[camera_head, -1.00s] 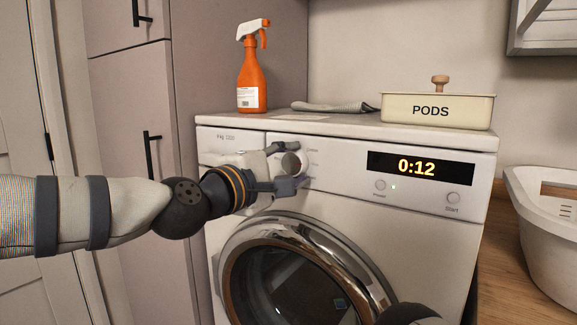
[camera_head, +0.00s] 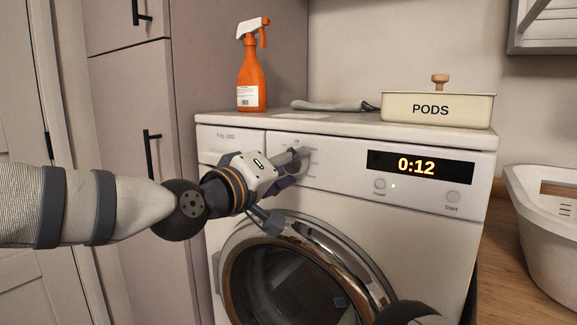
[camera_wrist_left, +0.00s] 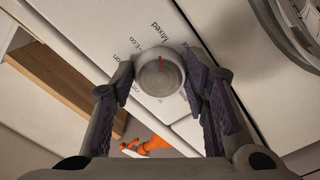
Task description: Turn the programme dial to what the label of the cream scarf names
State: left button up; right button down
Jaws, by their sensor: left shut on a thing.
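The programme dial (camera_wrist_left: 160,75) is a round grey knob with a red mark on the washing machine (camera_head: 420,235). In the left wrist view the mark points up, toward the printed word "Mixed". Other labels, ending in "-Eco" and "on", are partly covered. My left gripper (camera_head: 287,178) is shut on the dial, with a finger on each side of it in the wrist view (camera_wrist_left: 162,73). In the head view the gripper mostly hides the dial.
The display (camera_head: 420,168) reads 0:12, with a small green light below it. A white basket (camera_head: 545,225) is at right. The round door (camera_head: 300,275) is below the dial.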

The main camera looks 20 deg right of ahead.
pick_arm(q)
jog(key=shift+m, duration=0.5)
jog(key=o, duration=1.1)
jog(key=v, duration=1.2)
